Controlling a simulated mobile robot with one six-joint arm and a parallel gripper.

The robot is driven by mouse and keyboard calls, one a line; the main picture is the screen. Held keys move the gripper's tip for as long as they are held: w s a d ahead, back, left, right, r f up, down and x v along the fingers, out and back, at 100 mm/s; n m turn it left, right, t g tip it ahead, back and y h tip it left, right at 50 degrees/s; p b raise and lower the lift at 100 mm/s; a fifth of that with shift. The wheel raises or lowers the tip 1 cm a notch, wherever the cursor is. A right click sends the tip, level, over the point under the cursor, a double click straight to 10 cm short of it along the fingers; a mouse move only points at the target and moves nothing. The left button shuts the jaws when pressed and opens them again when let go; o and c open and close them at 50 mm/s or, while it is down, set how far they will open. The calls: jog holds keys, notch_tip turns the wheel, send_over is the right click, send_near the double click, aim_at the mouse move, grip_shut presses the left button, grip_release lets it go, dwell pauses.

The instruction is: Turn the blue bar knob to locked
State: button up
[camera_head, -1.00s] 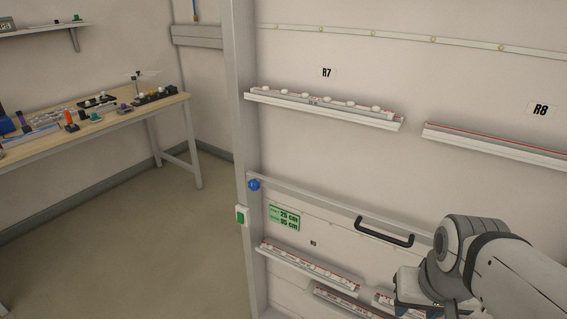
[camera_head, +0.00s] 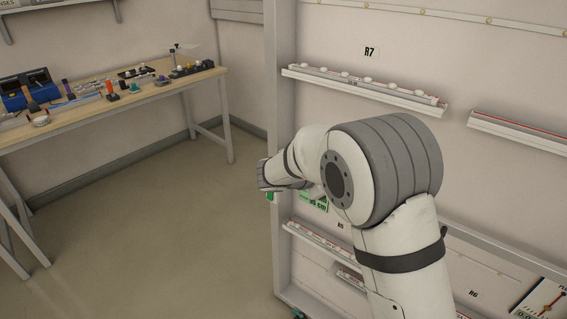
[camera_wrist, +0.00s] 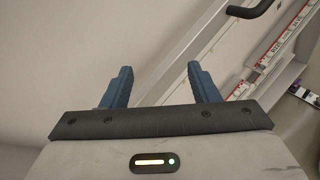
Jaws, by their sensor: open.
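The blue bar knob is not visible in either current view; my arm covers that part of the panel frame in the head view. My gripper (camera_wrist: 160,76) is open in the wrist view, with two blue-grey fingers apart and nothing visible between them. It points toward the pale wall panel and a slanted grey rail (camera_wrist: 178,62). In the head view my arm reaches left across the panel, its end near the frame's left upright (camera_head: 284,240). The fingers cannot be made out there.
A black handle (camera_wrist: 250,9) and a marked rail (camera_wrist: 283,42) lie at the right in the wrist view. A green label (camera_head: 316,204) is partly behind my arm. Ledges such as the R7 one (camera_head: 365,88) jut out. A workbench (camera_head: 110,105) stands left; floor between is clear.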

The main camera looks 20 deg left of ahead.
jog(key=a+f+n+t+y, duration=0.2)
jog(key=a+f+n+t, duration=0.15)
jog(key=a, duration=0.65)
jog(key=a+f+n+t+y, duration=0.2)
jog(key=a+n+t, duration=0.25)
jog(key=a, duration=0.65)
jog(key=p+x, duration=0.1)
jog(key=x, duration=0.6)
jog(key=shift+d+g, duration=0.4)
jog(key=shift+f, duration=0.1)
jog(key=shift+c, duration=0.5)
